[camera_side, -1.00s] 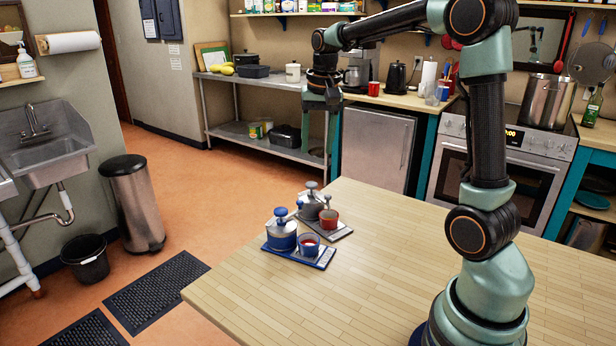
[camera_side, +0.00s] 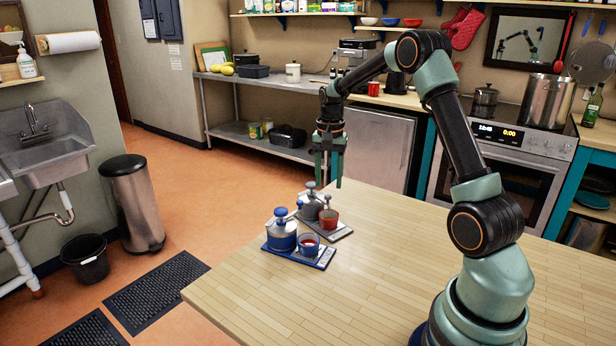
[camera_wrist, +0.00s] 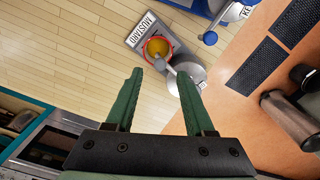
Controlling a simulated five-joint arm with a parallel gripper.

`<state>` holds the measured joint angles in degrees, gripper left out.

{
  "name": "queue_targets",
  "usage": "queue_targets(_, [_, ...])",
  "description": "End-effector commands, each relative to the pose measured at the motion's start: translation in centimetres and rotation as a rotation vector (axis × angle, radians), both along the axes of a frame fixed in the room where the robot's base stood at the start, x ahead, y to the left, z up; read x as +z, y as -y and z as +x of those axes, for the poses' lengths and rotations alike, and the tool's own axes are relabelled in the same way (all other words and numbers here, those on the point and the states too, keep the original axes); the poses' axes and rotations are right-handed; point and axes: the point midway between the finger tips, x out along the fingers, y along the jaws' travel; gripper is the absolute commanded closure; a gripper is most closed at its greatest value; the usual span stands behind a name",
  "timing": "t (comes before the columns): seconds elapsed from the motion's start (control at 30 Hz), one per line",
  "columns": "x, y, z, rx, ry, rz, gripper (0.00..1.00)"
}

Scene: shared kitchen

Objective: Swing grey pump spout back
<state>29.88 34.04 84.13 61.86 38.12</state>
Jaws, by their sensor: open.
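The grey pump (camera_side: 311,208) stands on a grey tray with a red cup (camera_side: 328,219) beside it. In the wrist view the grey pump (camera_wrist: 190,73) is partly hidden by a finger. Its grey spout (camera_wrist: 161,63) reaches over the edge of the red cup (camera_wrist: 148,49), which holds something yellow. The spout's small upright end (camera_side: 328,201) also shows above the cup in the side view. The tray's label (camera_wrist: 139,32) reads MUSTARD. My gripper (camera_side: 328,176) is open and empty, pointing down, above and behind the grey pump. In the wrist view its fingers (camera_wrist: 160,80) straddle the spout area, apart from it.
A blue pump (camera_side: 281,240) and a blue cup (camera_side: 308,246) stand on a blue tray just in front of the grey set, close by. The wooden table (camera_side: 400,245) is clear to the right. Its left edge drops to the floor near the blue tray.

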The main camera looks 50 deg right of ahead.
Motion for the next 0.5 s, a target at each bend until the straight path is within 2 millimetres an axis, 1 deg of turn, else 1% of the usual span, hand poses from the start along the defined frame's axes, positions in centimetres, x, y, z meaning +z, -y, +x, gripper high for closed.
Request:
queue_targets(0.03, [-1.0,-0.1,-0.1,0.000,-0.003,0.002,0.46])
queue_targets(0.2, [-2.9,0.0,0.0,0.001,-0.002,0.001,0.46])
queue_targets(0.33, [-3.6,0.0,0.0,0.001,-0.001,0.001,0.46])
queue_targets(0.5, [-3.8,0.0,0.0,0.001,0.000,0.000,0.46])
